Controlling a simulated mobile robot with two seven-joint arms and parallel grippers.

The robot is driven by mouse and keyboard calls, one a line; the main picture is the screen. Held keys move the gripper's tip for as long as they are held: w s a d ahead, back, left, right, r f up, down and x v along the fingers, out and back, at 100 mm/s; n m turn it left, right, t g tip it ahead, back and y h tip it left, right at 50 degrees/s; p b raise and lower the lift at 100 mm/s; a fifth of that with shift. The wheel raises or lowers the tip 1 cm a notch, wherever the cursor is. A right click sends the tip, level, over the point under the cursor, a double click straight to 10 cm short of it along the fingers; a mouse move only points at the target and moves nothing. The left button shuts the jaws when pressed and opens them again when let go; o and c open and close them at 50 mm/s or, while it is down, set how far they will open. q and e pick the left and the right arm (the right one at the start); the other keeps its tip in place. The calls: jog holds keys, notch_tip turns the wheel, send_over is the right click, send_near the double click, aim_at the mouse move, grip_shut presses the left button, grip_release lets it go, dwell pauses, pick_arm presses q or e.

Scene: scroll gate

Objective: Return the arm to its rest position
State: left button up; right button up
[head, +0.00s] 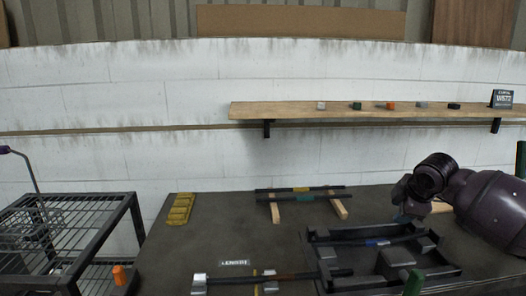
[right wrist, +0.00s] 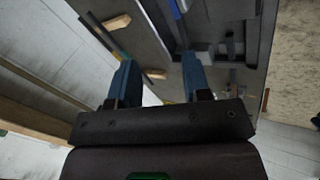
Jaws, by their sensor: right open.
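My right arm (head: 485,205) comes in from the right side of the head view, dark purple and bent. Its gripper (head: 402,212) is at the back right of the dark worktable (head: 200,237), by the far side of a black tray (head: 318,243). In the right wrist view the two blue fingers of the gripper (right wrist: 160,75) are apart, with nothing seen between them. What lies right under the fingertips is partly hidden by the arm in the head view. My left gripper does not show.
Two bars (head: 303,190) rest on wooden blocks at the table's back. A yellow ribbed piece (head: 180,209) lies at the left. A long bar (head: 265,278) lies in front. A wire cart (head: 70,225) stands left. A wooden shelf (head: 300,111) with small blocks is on the wall.

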jog(key=w+a+f+m+t+y, duration=0.2)
jog(key=a+t, duration=0.2)
jog(key=a, duration=0.3)
jog(key=s+a+f+m+t+y, duration=0.25)
jog(key=s+a+f+m, duration=0.2)
jog(key=s+f, duration=0.25)
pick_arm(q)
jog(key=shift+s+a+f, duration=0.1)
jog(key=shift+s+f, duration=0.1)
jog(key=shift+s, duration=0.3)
pick_arm(e)
jog(key=s+d+f+m+h, duration=0.1)
jog(key=s+f+m, duration=0.1)
jog(key=s+f, duration=0.5)
jog(key=s+d+f+m+g+h, duration=0.1)
jog(key=s+f+m+h, duration=0.1)
jog(key=s+f, duration=0.6)
jog(key=s+d+f+m+h, duration=0.1)
jog(key=s+f+m, duration=0.3)
jog(key=s, duration=1.4)
notch_tip(320, 180, down, 4)
jog(key=shift+d+f+h, duration=0.2)
jog(key=shift+d+h, duration=0.1)
jog(key=shift+h, duration=0.25)
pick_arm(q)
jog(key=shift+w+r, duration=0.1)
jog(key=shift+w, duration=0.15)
